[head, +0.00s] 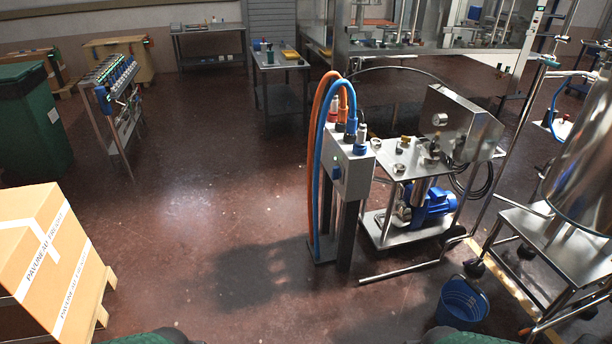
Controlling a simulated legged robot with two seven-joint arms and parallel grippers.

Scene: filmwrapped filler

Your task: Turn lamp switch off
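I cannot make out for certain which thing is the lamp switch. A grey box on a dark post, the pedestal (355,178), stands near the middle. A small knob (336,173) with blue and green on it shows on the box's left face; its setting is too small to tell. Orange and blue hoses loop from the top of the pedestal down to the floor. Neither of my grippers is in view. Only dark green rounded parts show at the bottom edge, which may be mine.
A steel cart (404,160) with a blue pump (434,204) stands right of the pedestal, its bar handle reaching low across the floor. A blue bucket (462,301) is near front right. A carton (45,255) on a pallet is at left. The floor between is clear.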

